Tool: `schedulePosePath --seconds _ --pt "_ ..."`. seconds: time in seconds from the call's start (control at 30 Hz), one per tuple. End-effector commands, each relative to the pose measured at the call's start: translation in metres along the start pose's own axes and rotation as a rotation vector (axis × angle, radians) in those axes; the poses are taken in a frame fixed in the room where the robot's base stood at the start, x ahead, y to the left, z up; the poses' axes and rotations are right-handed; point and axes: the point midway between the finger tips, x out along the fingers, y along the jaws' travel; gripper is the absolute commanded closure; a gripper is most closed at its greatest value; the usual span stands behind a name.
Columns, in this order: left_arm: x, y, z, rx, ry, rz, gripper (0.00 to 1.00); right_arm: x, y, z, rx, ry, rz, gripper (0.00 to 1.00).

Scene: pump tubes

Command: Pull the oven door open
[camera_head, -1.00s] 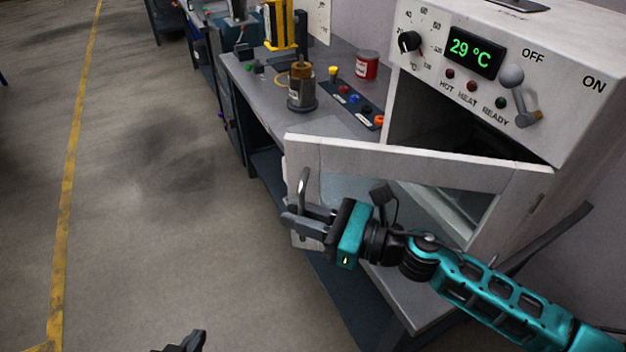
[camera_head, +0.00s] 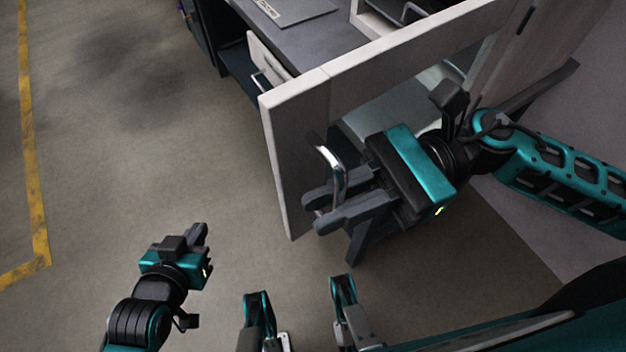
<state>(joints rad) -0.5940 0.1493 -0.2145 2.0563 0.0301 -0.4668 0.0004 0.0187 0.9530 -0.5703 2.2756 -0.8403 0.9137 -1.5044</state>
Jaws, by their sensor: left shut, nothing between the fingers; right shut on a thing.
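My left gripper (camera_head: 203,236) is low at the left, shut and empty, well apart from the door. The oven's front panel is out of view.
The workbench (camera_head: 325,48) is behind the door, with a drawer front (camera_head: 268,62) and small handle at its left end. Open concrete floor (camera_head: 130,150) lies left of the door. A yellow line (camera_head: 32,170) runs along the far left.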

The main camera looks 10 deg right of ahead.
Motion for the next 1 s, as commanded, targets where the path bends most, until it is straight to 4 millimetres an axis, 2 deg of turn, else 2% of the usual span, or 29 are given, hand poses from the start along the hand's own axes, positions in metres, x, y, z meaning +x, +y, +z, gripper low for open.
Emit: schedulePosePath --seconds 0.2,0.57,0.6,0.73,1.0 --pt "0.0025 -0.0009 -0.0041 0.006 0.011 0.002 1.00 -0.0042 0.0091 -0.0005 0.000 0.000 0.031 1.00" --pt "0.0023 -0.0008 -0.0030 0.005 0.010 0.003 1.00 -0.0047 0.0095 0.0007 -0.001 0.000 0.033 1.00" --pt "0.0022 -0.0007 -0.0024 0.005 0.008 0.003 1.00 -0.0047 0.0094 0.0007 -0.001 0.000 0.032 0.81" --pt "0.0018 -0.0004 0.0001 0.004 0.004 0.003 1.00 -0.0046 0.0094 0.0006 -0.001 0.000 0.032 0.68" --pt "0.0016 0.0002 0.0017 0.000 0.001 0.003 1.00 -0.0044 0.0097 0.0004 -0.001 0.000 0.033 0.68"
